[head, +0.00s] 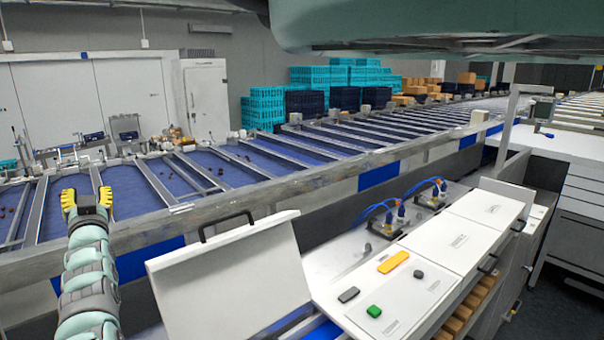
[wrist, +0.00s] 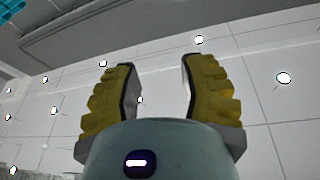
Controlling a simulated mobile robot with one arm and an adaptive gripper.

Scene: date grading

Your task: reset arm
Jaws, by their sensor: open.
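My gripper (head: 87,198) is at the left in the head view, at the end of my raised, sleeved arm. Its two yellow fingers stand apart with nothing between them. In the wrist view the yellow fingers of my gripper (wrist: 158,95) are spread wide. Behind them that view shows a pale tiled surface with bright round spots. In the head view my gripper is in front of the blue sorting conveyor (head: 240,160), apart from its near rail as far as I can tell.
A white panel with a black handle (head: 230,285) stands tilted open in front. A white control box (head: 400,290) with buttons is to its right. Teal crates (head: 265,105) and a white cabinet (head: 205,100) stand behind the conveyor. Dark dates (head: 170,172) lie in the lanes.

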